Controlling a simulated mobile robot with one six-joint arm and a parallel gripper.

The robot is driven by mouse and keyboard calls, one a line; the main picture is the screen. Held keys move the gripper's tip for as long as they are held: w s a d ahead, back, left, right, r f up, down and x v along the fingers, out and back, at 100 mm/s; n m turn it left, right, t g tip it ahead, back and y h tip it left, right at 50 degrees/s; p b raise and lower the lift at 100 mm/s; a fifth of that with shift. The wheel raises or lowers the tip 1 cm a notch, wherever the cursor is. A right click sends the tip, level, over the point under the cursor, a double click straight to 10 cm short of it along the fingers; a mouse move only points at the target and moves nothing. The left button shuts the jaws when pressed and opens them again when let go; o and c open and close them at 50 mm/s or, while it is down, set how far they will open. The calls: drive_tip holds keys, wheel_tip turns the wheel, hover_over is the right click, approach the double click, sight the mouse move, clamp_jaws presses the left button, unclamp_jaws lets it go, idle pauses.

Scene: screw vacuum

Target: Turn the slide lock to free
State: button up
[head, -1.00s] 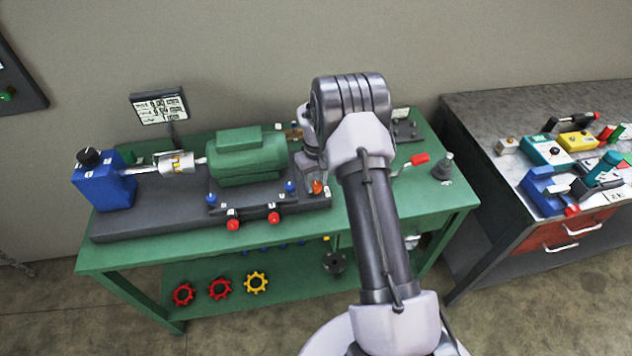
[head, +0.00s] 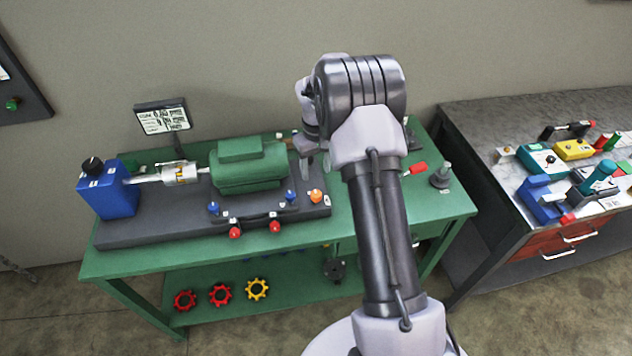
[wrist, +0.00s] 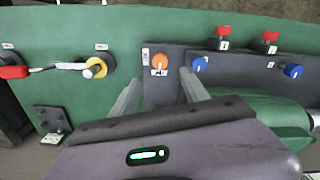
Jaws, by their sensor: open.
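An orange knob (head: 315,196) sits on the right end of the dark base plate, beside the green motor. It looks like the slide lock. In the wrist view the orange knob (wrist: 160,62) has small labels around it, too small to read. My gripper (head: 308,170) is open and empty, above and slightly behind the knob. In the wrist view the two fingers of my gripper (wrist: 160,78) stand apart, with the knob beyond and between their tips. They do not appear to touch it.
Blue knobs (wrist: 291,71) and red knobs (wrist: 270,37) line the motor's plate close by. A red-handled lever (wrist: 14,72) and a yellow-ringed knob (wrist: 95,67) are on the green bench (head: 430,200). A grey bench with tools (head: 480,125) stands at right.

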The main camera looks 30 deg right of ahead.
wheel_tip(320, 180, up, 7)
drive_tip(key=p, duration=0.1)
idle(0.3)
drive_tip(key=s+a+r+m+t+b, duration=0.25)
drive_tip(key=s+a+r+b, duration=0.45)
drive_tip(key=s+a+r, duration=0.55)
drive_tip(key=s+a+f+m+t+y+b, duration=0.1)
drive_tip(key=s+a+f+b, duration=0.1)
drive_tip(key=s, duration=0.7)
drive_tip(key=s+a+f+m+t+y+b, duration=0.1)
drive_tip(key=s+a+f+t+b, duration=0.1)
drive_tip(key=s+a, duration=0.3)
drive_tip(key=s, duration=0.4)
drive_tip(key=shift+s+a+f, duration=0.15)
drive_tip(key=shift+a+f, duration=0.15)
drive_tip(key=shift+f, duration=0.05)
